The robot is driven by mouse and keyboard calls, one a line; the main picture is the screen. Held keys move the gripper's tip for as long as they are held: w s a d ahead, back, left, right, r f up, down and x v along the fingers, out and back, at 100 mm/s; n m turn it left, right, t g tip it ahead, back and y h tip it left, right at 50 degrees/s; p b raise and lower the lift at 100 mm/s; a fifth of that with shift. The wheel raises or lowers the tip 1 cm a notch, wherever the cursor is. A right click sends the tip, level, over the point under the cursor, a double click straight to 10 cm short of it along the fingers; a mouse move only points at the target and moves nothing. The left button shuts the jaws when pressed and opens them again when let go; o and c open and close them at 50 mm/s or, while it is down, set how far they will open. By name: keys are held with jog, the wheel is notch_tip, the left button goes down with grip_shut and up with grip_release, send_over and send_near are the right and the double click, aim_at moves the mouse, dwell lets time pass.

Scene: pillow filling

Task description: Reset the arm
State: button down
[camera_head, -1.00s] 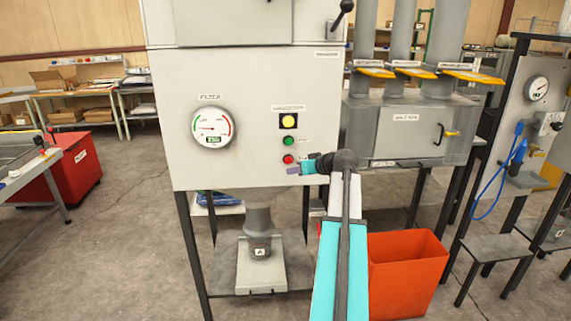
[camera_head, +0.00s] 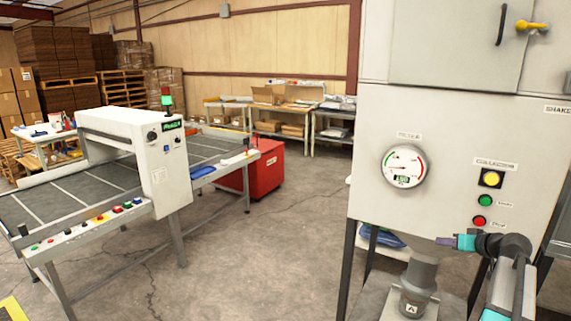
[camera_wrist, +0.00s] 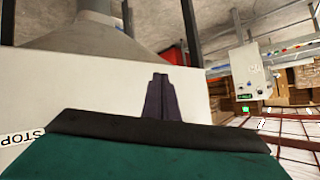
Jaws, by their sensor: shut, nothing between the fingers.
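My gripper (camera_head: 443,242) is at the right of the head view, in front of the lower part of the white machine panel (camera_head: 440,130). Its fingers are together with nothing between them, pointing left. In the wrist view, my gripper's dark fingers (camera_wrist: 160,98) show in the middle, with the pale panel behind them. My arm reaches in from the lower right. A red button (camera_head: 479,221), a green button (camera_head: 485,200) and a yellow button (camera_head: 490,179) sit on the panel just above the gripper. I cannot tell whether the gripper touches the panel.
A grey spout (camera_head: 421,272) hangs below the panel. A long conveyor machine (camera_head: 150,155) with a lit green lamp stands at the left. A red bin (camera_head: 262,170) stands behind it. The concrete floor (camera_head: 270,260) between the conveyor and the panel is clear.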

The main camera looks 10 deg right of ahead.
jog(key=w+a+f+n+g+y, duration=0.3)
jog(key=a+f+g+y, duration=0.15)
jog(key=a+f, duration=2.4)
jog(key=s+a+f+g, duration=0.2)
jog(key=s+a+f, duration=0.15)
jog(key=a, duration=0.25)
jog(key=s+a+f+g, duration=0.2)
jog(key=s+a+f, duration=0.15)
jog(key=a, duration=0.25)
jog(key=s+a+f+n+g+h, duration=0.1)
jog(key=s+a+f+g, duration=0.2)
jog(key=s+a+f, duration=0.45)
jog(key=s+a+f+n+g+h, duration=0.1)
jog(key=s+a+f+g, duration=0.2)
jog(key=s+a+f, duration=0.7)
jog(key=s+d+m+g+h, duration=0.1)
jog(key=s+d+h, duration=0.1)
jog(key=s+d, duration=0.3)
jog(key=s+d+m+g+h, duration=0.2)
jog(key=s+d, duration=0.3)
jog(key=s, duration=0.8)
jog(key=shift+s+d+f+b, duration=0.2)
jog(key=shift+f+b, duration=0.05)
jog(key=shift+b, duration=0.05)
